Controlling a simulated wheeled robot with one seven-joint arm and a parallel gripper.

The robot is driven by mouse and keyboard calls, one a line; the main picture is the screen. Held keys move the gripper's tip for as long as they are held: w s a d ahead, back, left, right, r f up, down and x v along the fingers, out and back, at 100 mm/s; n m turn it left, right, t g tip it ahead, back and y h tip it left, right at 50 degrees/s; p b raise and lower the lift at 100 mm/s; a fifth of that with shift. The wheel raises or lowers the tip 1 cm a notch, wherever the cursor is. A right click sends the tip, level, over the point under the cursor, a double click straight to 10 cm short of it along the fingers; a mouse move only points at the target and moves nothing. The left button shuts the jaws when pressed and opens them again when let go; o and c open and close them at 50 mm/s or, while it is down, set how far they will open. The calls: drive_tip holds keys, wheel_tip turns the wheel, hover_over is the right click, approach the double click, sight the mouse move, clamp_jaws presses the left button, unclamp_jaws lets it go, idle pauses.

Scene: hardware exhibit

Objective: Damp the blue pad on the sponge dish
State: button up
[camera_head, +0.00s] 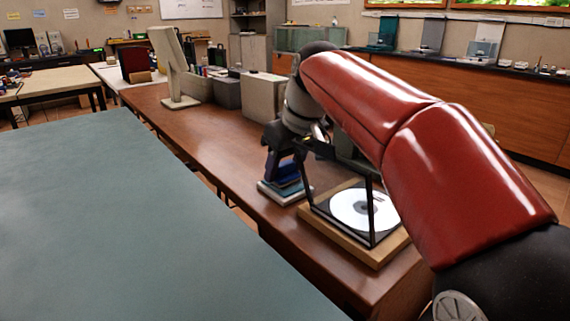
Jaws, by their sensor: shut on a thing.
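My gripper (284,160) hangs from the red arm over the brown table. It points down and is shut on the blue pad (285,171), whose dark blue side shows at the fingers. A low dish with a pale rim and bluish top (271,190), which looks like the sponge dish, lies directly below. I cannot tell whether the pad touches the dish or sits just above it. The gripper and pad hide part of the dish's top.
A wooden-framed board (378,252) with a shiny disc (362,208) and thin black posts stands close to the right. Grey boxes (263,98) and a pale upright stand (172,70) are farther back. A grey-green tabletop (110,220) fills the left foreground.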

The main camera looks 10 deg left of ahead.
sight(286, 162)
drive_tip(key=shift+f, duration=0.3)
drive_tip(key=shift+r, duration=0.1)
idle(0.6)
wheel_tip(286, 162, up, 3)
drive_tip(key=shift+f+p, duration=0.15)
drive_tip(key=shift+p, duration=1.1)
drive_tip(key=shift+r, duration=2.05)
drive_tip(key=shift+d, duration=0.15)
